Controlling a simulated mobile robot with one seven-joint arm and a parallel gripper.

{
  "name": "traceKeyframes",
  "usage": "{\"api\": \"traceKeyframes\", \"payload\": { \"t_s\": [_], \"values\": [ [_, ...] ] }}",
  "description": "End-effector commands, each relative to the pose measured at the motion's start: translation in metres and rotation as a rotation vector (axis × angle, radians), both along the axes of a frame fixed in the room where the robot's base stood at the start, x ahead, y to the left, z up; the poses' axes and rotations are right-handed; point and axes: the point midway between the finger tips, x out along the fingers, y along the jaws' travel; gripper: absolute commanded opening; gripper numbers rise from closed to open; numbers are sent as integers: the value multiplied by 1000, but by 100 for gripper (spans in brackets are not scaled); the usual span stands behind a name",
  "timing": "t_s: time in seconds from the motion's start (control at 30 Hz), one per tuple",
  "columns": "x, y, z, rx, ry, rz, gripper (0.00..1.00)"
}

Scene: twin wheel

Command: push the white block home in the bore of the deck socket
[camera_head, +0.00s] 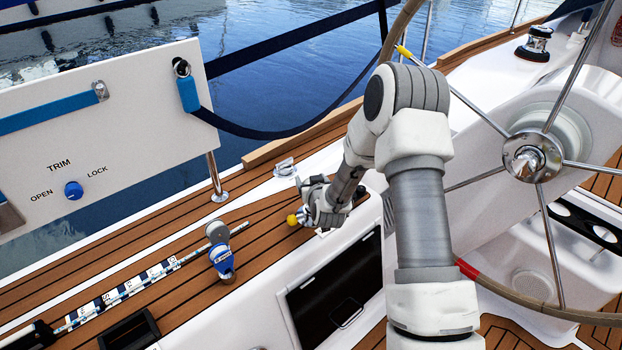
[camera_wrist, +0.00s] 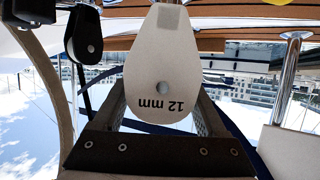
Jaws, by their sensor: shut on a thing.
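The white block (camera_wrist: 158,55), a flat rounded body marked "12 mm" that reads upside down, fills the middle of the wrist view. My gripper (camera_wrist: 163,100) is shut on it, with a finger on each side. A grey metal pin (camera_wrist: 177,17) shows at its far end, at the top of the picture. In the head view my gripper (camera_head: 316,204) is low over the teak side deck, and the block is mostly hidden by it. The bore of the deck socket is not clear in either view, so I cannot tell how deep the pin sits.
A yellow ball (camera_head: 292,220) is just left of my gripper, and a metal cleat (camera_head: 285,167) is behind it. A blue block (camera_head: 222,262) stands on the deck further left. A white panel (camera_head: 105,130) stands at the left. A black block (camera_wrist: 84,35) shows in the wrist view.

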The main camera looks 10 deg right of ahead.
Motion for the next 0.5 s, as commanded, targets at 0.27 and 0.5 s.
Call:
{"api": "traceKeyframes", "payload": {
  "t_s": [0.27, 0.5],
  "values": [
    [0, 0, -3, 0, 1, 0, 98],
    [-1, 0, -4, 0, 4, 0, 100]
  ]
}}
